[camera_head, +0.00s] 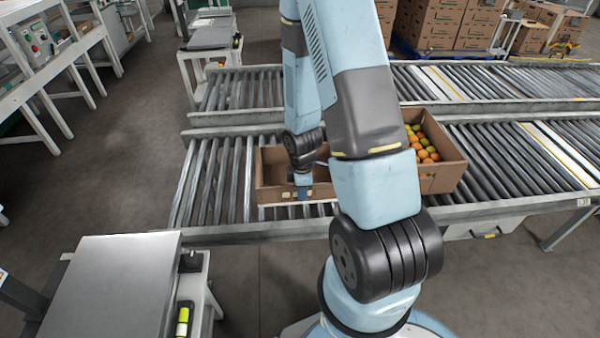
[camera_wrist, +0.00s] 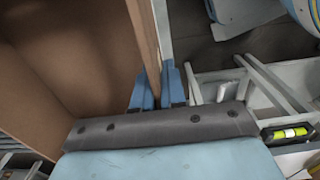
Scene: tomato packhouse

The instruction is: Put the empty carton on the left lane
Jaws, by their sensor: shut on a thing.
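The empty brown carton (camera_head: 267,193) is at the near roller lane (camera_head: 215,180), towards its left end. I cannot tell whether it rests on the rollers or is just above them. My gripper (camera_head: 303,192) is shut on the carton's near wall. In the wrist view the blue fingers (camera_wrist: 158,88) stand on both sides of the carton's wall (camera_wrist: 143,42), with the bare inside of the carton to the left. My arm hides the carton's right part in the head view.
A second roller lane (camera_head: 245,92) runs behind. A grey-topped table (camera_head: 115,290) is at the front left. Stacked cartons (camera_head: 440,25) stand at the back. Rollers left of the empty carton are clear.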

